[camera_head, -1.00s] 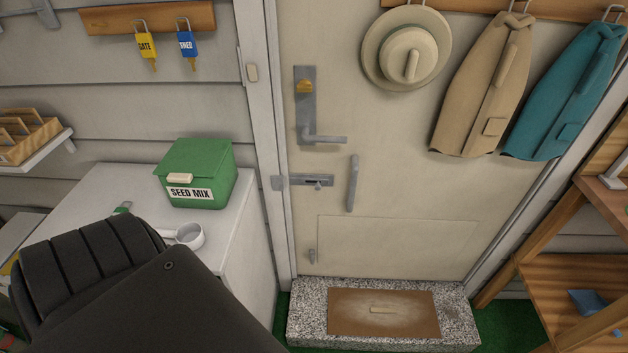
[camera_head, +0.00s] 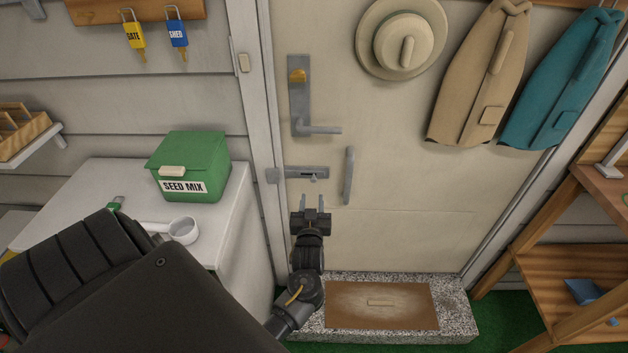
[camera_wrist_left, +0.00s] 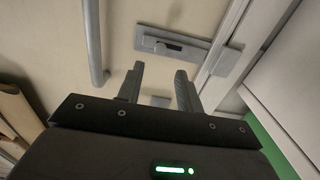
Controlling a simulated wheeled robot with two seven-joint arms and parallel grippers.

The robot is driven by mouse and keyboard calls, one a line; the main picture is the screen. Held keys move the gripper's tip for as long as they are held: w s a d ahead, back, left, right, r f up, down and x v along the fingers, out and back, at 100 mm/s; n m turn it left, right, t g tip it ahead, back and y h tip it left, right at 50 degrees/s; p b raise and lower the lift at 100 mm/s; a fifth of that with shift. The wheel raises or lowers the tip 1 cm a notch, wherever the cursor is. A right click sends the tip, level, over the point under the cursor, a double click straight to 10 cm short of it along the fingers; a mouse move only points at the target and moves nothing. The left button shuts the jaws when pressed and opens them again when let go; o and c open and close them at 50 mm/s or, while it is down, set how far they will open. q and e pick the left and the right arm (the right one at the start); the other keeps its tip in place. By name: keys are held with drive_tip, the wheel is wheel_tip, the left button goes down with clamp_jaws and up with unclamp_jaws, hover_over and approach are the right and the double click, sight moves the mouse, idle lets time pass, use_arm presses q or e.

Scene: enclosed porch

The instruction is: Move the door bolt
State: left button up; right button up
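The door bolt (camera_head: 306,174) is a grey metal slide with a small knob, mounted across the left edge of the cream door (camera_head: 400,240). It also shows in the left wrist view (camera_wrist_left: 172,46), beyond the fingertips. My left gripper (camera_head: 311,202) is just below the bolt in the head view, pointing up at it. In the left wrist view its two fingers (camera_wrist_left: 160,80) stand apart with nothing between them. The fingers are apart from the bolt. My right gripper is not in view.
A lever handle (camera_head: 318,130) is above the bolt and a vertical pull handle (camera_head: 349,175) is to its right. A hat (camera_head: 402,38) and coats hang on the door. A white cabinet with a green seed box (camera_head: 190,165) stands left. A stone step (camera_head: 455,315) lies below.

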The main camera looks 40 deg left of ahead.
sight(313, 181)
use_arm(q)
drive_tip(key=x, duration=1)
drive_tip(key=shift+p, duration=0.35)
drive_tip(key=shift+c, duration=0.5)
clamp_jaws()
